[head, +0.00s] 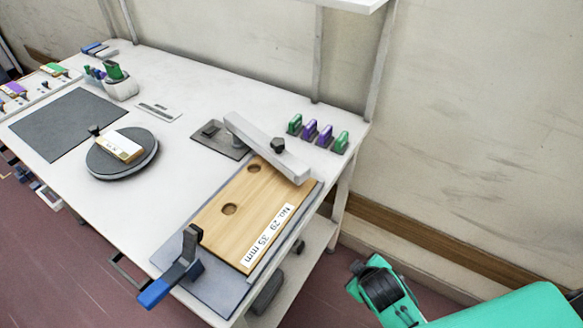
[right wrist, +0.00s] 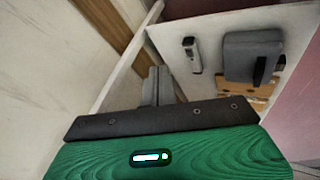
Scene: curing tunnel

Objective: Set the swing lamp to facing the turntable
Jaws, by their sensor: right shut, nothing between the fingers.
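The swing lamp is a pale grey bar (head: 268,148) on a dark base plate (head: 222,140) at the middle of the bench in the head view. Its bar reaches right and toward the front, over the far end of the wooden board, and points away from the turntable. A dark knob sits on the bar. The round dark turntable (head: 118,166) stands to the left, carrying a small wood block (head: 121,147) with a white label. My right gripper (right wrist: 158,86) is shut and empty, off the bench's right side. The lamp does not show in the right wrist view. My left gripper is not in view.
The wooden board (head: 225,233) lies on a grey plate, with a blue-handled clamp (head: 178,271) at its front. Several green and purple pieces (head: 318,134) stand at the back right. A shelf post (head: 318,55) rises behind. Bench surface between lamp and turntable is largely clear.

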